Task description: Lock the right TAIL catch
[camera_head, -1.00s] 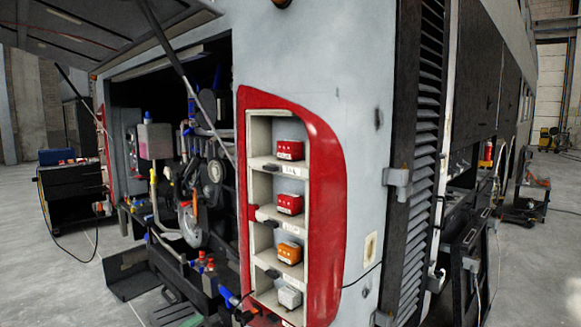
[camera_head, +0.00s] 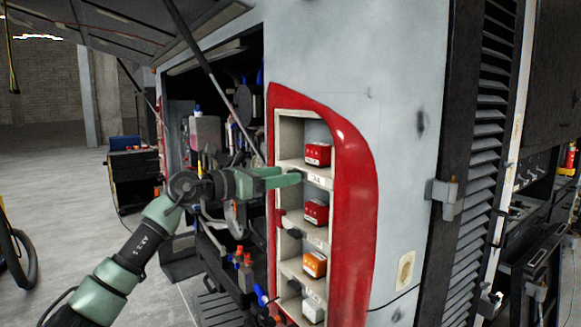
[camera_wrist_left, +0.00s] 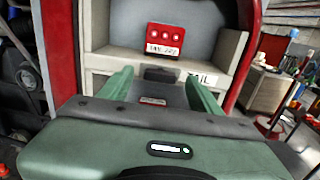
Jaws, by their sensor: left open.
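A red lamp block (camera_head: 317,154) sits in the top compartment of the red tail-light housing (camera_head: 357,180). In the left wrist view the red block (camera_wrist_left: 165,40) shows a white label that seems to read TAIL, and a "TIL"-like label sits on the shelf edge. A small dark catch (camera_wrist_left: 159,74) lies on the shelf edge below the block, between the fingers and slightly ahead of them. My left gripper (camera_head: 288,179) is open, its green fingers pointing at the top shelf edge. The fingers also show in the left wrist view (camera_wrist_left: 162,88). The head view hides this catch behind the fingers.
Below are another red block (camera_head: 315,213), an orange block (camera_head: 315,264) and a white block (camera_head: 313,310), each in its own compartment. The open engine bay (camera_head: 213,115) and a lid strut (camera_head: 208,72) are close to my left arm. The floor at left is largely clear.

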